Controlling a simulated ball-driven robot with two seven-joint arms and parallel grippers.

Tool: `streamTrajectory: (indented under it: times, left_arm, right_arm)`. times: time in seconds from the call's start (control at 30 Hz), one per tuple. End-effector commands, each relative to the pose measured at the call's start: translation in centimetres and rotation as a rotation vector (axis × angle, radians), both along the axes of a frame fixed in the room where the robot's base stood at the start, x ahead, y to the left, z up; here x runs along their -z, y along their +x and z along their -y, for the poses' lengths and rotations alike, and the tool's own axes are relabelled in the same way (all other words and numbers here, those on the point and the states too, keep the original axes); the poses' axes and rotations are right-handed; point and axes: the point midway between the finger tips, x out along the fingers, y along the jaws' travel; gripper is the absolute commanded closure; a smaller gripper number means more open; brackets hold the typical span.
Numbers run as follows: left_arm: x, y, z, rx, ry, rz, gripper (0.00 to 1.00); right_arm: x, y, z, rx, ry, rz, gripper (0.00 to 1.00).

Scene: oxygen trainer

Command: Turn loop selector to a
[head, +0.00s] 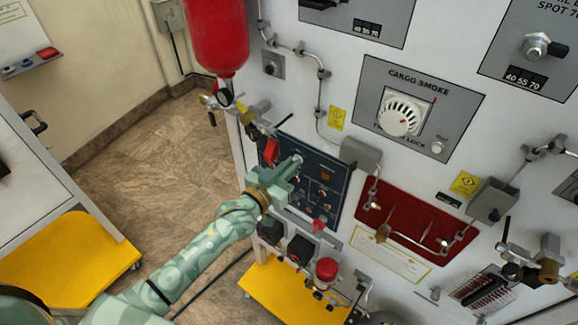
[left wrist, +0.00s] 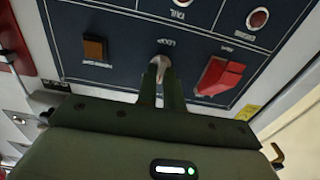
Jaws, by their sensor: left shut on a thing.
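The loop selector (left wrist: 162,62) is a small light-coloured knob under the label LOOP on a dark blue panel (left wrist: 120,40). My left gripper (left wrist: 161,80) is shut on the knob, with one finger on each side of it. In the head view my left gripper (head: 292,166) reaches the upper part of the same dark panel (head: 328,208), and the knob is mostly hidden there. The position letters around the knob are too small or covered to read. My right gripper is not in view.
A red guarded switch (left wrist: 220,76) and an amber square button (left wrist: 95,48) flank the selector. In the head view a red bottle (head: 217,38) hangs above my left arm, and the cargo smoke dial (head: 401,115) is to the right. The tiled floor at left is clear.

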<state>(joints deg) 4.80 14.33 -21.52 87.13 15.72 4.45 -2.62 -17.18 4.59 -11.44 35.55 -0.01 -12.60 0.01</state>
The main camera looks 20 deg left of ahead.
Motion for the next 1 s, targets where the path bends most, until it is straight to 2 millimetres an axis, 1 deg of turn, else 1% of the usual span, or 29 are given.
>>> streamTrajectory:
  times: [0.27,0.6,1.0]
  left_arm:
    - [-0.2,0.0,0.0,0.000,-0.093,-0.035,1.00]
    - [-0.2,0.1,-0.1,0.000,-0.350,-0.128,1.00]
    - [0.0,0.1,-0.2,0.000,-0.626,-0.227,1.00]
  right_arm:
    - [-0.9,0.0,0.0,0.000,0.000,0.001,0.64]
    - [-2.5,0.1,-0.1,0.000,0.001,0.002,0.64]
    - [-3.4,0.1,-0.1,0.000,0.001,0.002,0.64]
